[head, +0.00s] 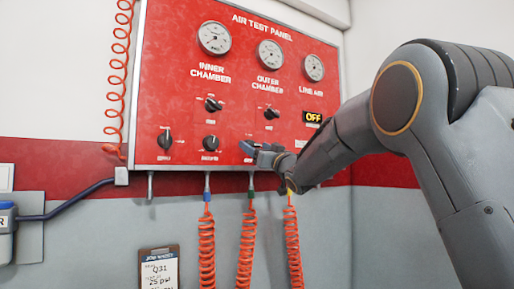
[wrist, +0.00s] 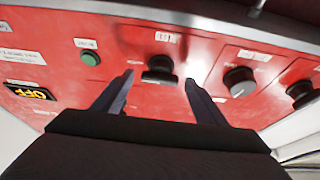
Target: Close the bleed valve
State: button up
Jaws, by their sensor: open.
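A red air test panel (head: 180,75) on the wall carries several black knobs. My gripper (head: 252,148) is at the panel's lower edge in the head view, and it hides part of the bottom row. In the wrist view my gripper (wrist: 159,78) is open, with a black knob (wrist: 160,68) in line with the gap between its two fingers. The fingers show no clear contact with it. Two more knobs (wrist: 240,80) (wrist: 301,92) lie to its right. Their small labels are too blurred to read, so I cannot tell which is the bleed valve.
A green button (wrist: 90,59) and a lit OFF display (wrist: 31,93) lie left of the knob in the wrist view. Gauges (head: 214,37) line the panel's top. Coiled orange hoses (head: 245,245) hang below it. A clipboard (head: 158,270) hangs at lower left.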

jog(key=c, duration=1.1)
jog(key=shift+o, duration=0.2)
